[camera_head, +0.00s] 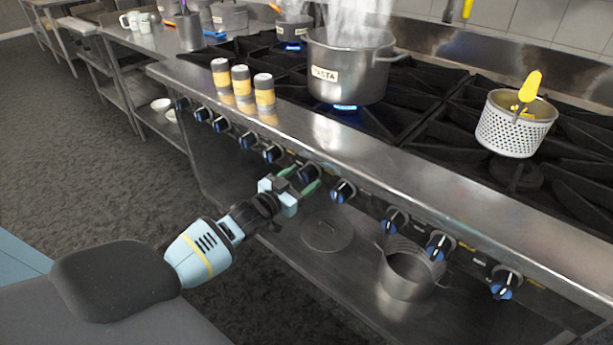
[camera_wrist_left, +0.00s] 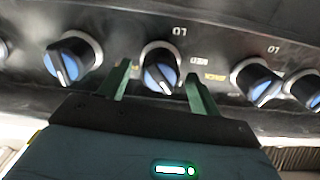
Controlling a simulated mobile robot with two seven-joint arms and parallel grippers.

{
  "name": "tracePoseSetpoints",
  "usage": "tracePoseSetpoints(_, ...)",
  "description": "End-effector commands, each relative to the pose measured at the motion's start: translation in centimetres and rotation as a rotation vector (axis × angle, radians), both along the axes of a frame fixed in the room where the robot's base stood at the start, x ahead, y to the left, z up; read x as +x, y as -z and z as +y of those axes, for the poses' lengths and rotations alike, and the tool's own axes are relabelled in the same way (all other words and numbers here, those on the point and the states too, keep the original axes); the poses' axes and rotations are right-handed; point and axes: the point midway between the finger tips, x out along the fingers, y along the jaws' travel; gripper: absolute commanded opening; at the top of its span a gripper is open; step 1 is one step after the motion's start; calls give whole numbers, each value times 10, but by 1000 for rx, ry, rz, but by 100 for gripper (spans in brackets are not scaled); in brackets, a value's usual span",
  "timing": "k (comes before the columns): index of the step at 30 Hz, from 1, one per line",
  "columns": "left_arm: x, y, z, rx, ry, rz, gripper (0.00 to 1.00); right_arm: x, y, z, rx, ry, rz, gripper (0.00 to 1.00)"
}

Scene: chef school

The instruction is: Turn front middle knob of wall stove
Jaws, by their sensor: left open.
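The wall stove (camera_head: 440,180) has a row of black and blue knobs along its front panel. My left gripper (camera_head: 299,183) is at the panel with its green fingers on either side of one knob (camera_head: 309,174) near the middle of the row. In the left wrist view that knob (camera_wrist_left: 160,70) sits between the open fingertips (camera_wrist_left: 160,80), with its white pointer line toward the bottom. Gaps show between the knob and both fingers there. Neighbouring knobs stand to its left (camera_wrist_left: 72,60) and right (camera_wrist_left: 257,82). My right gripper is not in view.
A steaming pasta pot (camera_head: 345,68) stands on a lit blue burner. Several shakers (camera_head: 242,80) stand on the stove's front ledge. A perforated basket (camera_head: 515,124) with a yellow handle sits at the right. A metal pot (camera_head: 408,272) and a lid (camera_head: 327,236) lie on the shelf below.

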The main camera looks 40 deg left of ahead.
Motion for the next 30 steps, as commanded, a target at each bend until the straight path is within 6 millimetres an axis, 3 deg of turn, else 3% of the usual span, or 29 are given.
tracePoseSetpoints(6,17,1,-1,-1,0,1,63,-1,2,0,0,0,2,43)
tracePoseSetpoints(17,21,0,-2,0,1,1,63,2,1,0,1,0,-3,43)
tracePoseSetpoints(27,21,0,-2,0,1,1,22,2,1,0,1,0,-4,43)
tracePoseSetpoints(30,20,0,-2,1,1,1,19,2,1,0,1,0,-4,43)
